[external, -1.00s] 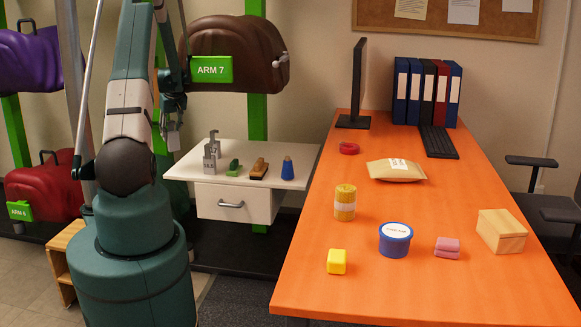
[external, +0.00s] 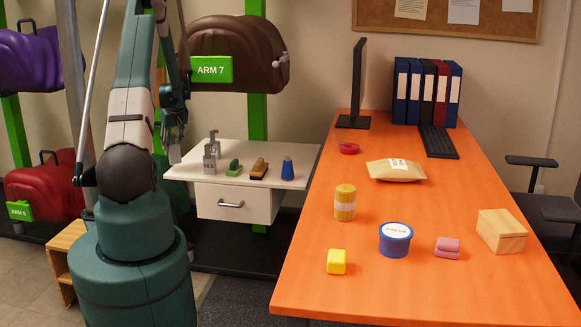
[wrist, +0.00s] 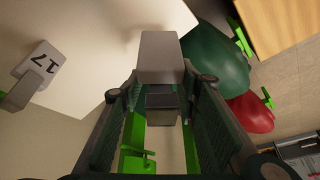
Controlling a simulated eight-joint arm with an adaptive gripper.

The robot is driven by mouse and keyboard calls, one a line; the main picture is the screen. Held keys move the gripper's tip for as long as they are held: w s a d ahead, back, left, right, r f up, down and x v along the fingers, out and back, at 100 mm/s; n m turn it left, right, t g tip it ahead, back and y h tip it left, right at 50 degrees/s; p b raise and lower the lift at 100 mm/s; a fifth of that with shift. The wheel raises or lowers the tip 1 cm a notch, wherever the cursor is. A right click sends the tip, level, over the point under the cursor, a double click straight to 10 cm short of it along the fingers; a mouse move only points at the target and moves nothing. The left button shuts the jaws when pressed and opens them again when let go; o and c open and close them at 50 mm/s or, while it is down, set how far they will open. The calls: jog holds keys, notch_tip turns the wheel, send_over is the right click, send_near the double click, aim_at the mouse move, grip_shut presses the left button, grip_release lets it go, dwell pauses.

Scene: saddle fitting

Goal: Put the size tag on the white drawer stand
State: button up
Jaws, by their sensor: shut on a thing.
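The white drawer stand (external: 235,207) is beside my arm, left of the orange table; its white top (wrist: 95,35) fills the upper left of the wrist view. My gripper (external: 174,133) is above the stand's left edge. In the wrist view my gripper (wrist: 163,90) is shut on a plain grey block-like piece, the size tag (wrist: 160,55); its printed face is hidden. In the external view the held tag (external: 174,153) is small and partly hidden. Two other grey tags stand on the stand, a rear one (external: 213,138) and a front one (external: 209,163); a 17 tag (wrist: 40,65) shows in the wrist view.
A green brush (external: 234,168), a brown brush (external: 259,168) and a blue bottle (external: 287,168) occupy the stand's middle and right. A brown saddle (external: 240,50) hangs above it. The stand's front strip looks clear. The orange table (external: 300,285) holds several objects.

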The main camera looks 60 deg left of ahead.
aim_at(174, 135)
jog(key=shift+f+b, duration=0.4)
jog(key=shift+f, duration=1.4)
jog(key=shift+f, duration=0.15)
jog(key=o, duration=0.9)
jog(key=shift+r, duration=0.25)
jog(key=shift+p+v, duration=0.95)
jog(key=shift+v, duration=2.75)
jog(key=shift+o, duration=0.6)
